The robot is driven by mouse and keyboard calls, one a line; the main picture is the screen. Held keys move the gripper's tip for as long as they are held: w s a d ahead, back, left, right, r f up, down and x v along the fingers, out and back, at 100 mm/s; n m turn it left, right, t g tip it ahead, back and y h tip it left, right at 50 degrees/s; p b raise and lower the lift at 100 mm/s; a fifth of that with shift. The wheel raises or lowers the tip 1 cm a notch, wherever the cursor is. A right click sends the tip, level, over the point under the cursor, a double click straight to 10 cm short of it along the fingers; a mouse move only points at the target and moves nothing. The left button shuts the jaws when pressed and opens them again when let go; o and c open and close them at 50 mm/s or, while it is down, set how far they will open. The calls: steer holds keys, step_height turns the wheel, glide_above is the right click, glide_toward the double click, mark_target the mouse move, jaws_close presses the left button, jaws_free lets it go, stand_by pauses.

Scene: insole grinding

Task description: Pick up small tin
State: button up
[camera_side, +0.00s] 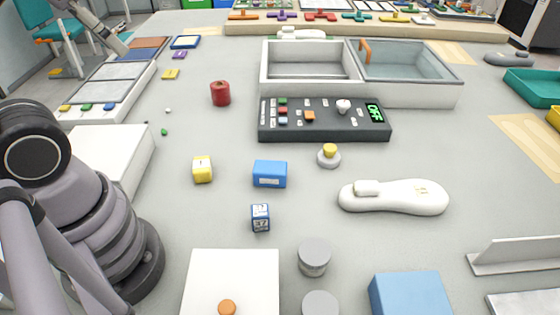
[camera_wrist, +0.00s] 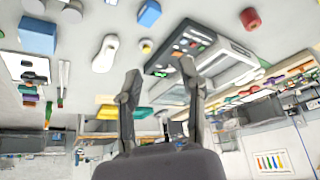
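No thing is plainly marked as the small tin. A short red cylinder (camera_side: 220,93) stands upright left of the control panel in the side view; it is at the upper right of the wrist view (camera_wrist: 250,18). Two short grey cylinders stand near the front: one (camera_side: 314,257) is whole in view, the other (camera_side: 320,304) is cut by the lower edge. I cannot tell which of these is the tin. My gripper (camera_wrist: 160,75) shows only in the wrist view. Its two fingers are spread with nothing between them, apart from all these cylinders.
A dark control panel (camera_side: 325,120) stands before two open-topped bins (camera_side: 310,88). A white insole-shaped piece (camera_side: 395,197), a blue block (camera_side: 270,173), a yellow cube (camera_side: 202,169), and a small blue-and-white cube (camera_side: 260,217) lie mid-table. A white box (camera_side: 232,275) and larger blue block (camera_side: 410,295) are in front.

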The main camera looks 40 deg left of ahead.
steer(key=o, duration=1.1)
steer(key=w+d+f+m+g, duration=0.1)
steer(key=w+d+g, duration=0.1)
steer(key=w+d, duration=0.45)
steer(key=m+g, duration=0.3)
steer(key=g, duration=0.1)
glide_above(316, 250)
step_height(316, 250, down, 32)
steer(key=shift+w+d+r, duration=0.1)
steer(key=shift+d, duration=0.05)
steer(key=shift+f, duration=2.85)
